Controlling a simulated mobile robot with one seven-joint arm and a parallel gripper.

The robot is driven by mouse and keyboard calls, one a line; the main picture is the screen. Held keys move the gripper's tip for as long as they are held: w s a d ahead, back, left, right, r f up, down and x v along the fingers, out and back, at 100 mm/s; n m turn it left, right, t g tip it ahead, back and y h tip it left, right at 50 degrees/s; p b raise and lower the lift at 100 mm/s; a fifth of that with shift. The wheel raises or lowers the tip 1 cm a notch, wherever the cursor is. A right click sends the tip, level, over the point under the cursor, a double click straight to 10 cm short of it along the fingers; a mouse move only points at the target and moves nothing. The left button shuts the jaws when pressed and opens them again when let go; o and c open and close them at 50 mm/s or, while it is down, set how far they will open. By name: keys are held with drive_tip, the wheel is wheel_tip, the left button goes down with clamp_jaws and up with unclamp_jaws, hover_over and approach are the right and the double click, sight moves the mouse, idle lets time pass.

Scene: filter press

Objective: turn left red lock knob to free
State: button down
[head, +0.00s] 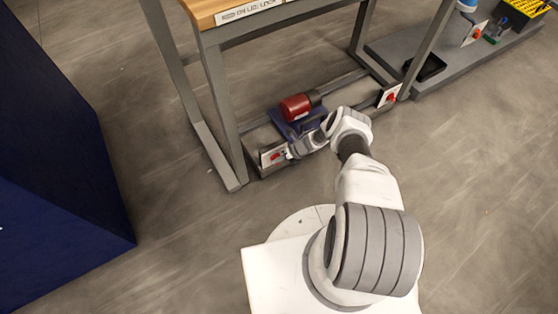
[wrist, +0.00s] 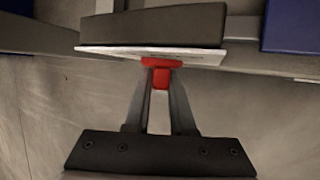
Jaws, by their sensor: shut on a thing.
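The left red lock knob (wrist: 161,74) sits on a white plate (wrist: 205,54) on the face of a dark box in the wrist view. My gripper (wrist: 160,88) is shut on the knob, with one finger on each side of its red handle. In the head view the same knob (head: 275,157) is a small red spot on the white plate at the low left end of the frame, with my gripper (head: 286,154) reaching it from the right. The exact angle of the knob is hard to tell, and the plate's markings are unreadable.
A second red knob (head: 391,97) sits on a plate at the frame's right end. A red cylinder (head: 296,107) on a blue base lies behind my wrist. The grey bench legs (head: 222,110) stand close to the left knob. A dark blue block (head: 60,150) stands left; open floor lies between.

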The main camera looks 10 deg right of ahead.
drive_tip(key=shift+w+r, duration=0.1)
drive_tip(key=shift+w, duration=0.2)
idle(0.4)
drive_tip(key=c, duration=0.8)
unclamp_jaws()
drive_tip(key=shift+y, duration=0.3)
drive_tip(key=shift+o, duration=0.2)
drive_tip(key=shift+s, duration=0.1)
drive_tip(key=p+v, duration=0.7)
drive_tip(key=v, duration=1)
drive_tip(key=shift+r+p, duration=0.15)
drive_tip(key=shift+p, duration=0.25)
drive_tip(key=shift+s, duration=0.1)
